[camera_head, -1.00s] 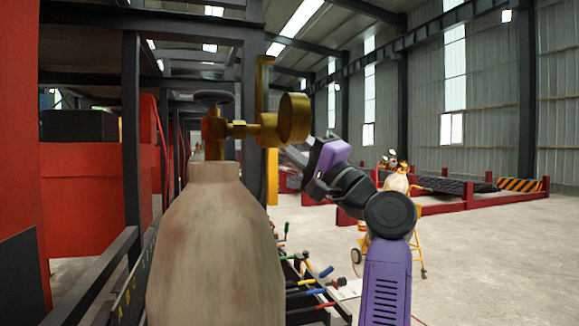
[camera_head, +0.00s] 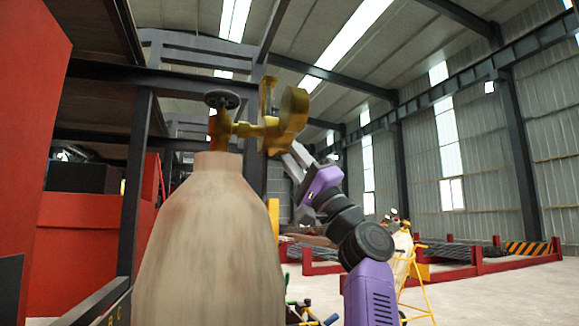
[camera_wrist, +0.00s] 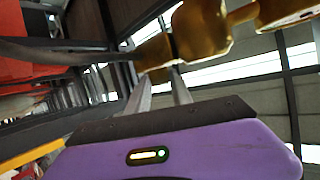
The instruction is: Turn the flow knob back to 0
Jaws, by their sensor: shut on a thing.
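A brass regulator (camera_head: 255,130) with a round gauge (camera_head: 293,108) is mounted on top of the tall beige gas cylinder (camera_head: 210,240). My gripper (camera_head: 286,152) reaches in from the right, just below the gauge. In the wrist view its two fingers (camera_wrist: 162,78) end at a short brass piece, which looks like the flow knob (camera_wrist: 154,52), and close on it. The knob's scale and its setting cannot be read. In the head view the knob is hard to tell from the brass body around it.
A dark valve handwheel (camera_head: 221,99) tops the brass stem to the left of the regulator. A dark steel post (camera_head: 136,190) and a red cabinet (camera_head: 85,230) stand at left. A yellow cart (camera_head: 408,275) stands at right on open floor.

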